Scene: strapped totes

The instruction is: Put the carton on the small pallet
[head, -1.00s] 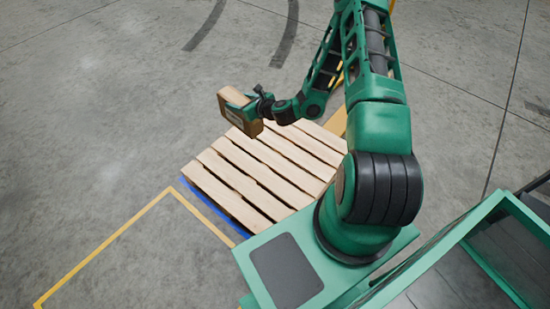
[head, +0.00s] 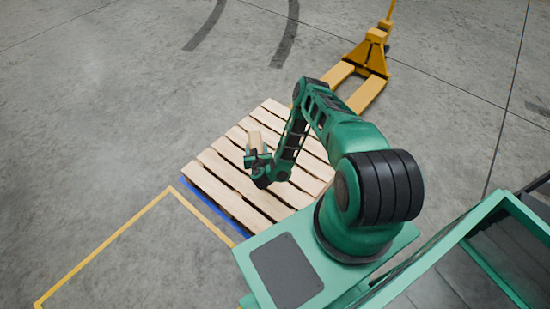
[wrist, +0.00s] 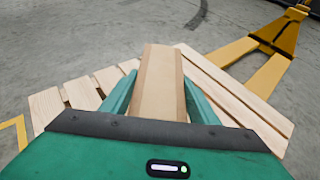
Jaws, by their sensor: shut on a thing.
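The carton (head: 255,139) is a small brown box held in my gripper (head: 257,158) over the middle of the small pallet (head: 214,182). The pallet is made of pale wooden slats and lies on the floor beside my base. In the wrist view the carton (wrist: 159,85) sits between my two green fingers, which are shut on its sides. The pallet (wrist: 238,95) shows under and around it. I cannot tell how far the carton's underside is above the slats.
A yellow pallet jack (head: 366,60) stands beyond the pallet, its forks pointing towards it. It also shows in the wrist view (wrist: 279,37). A yellow line (head: 105,243) marks the floor at left. The pallet's top is otherwise bare.

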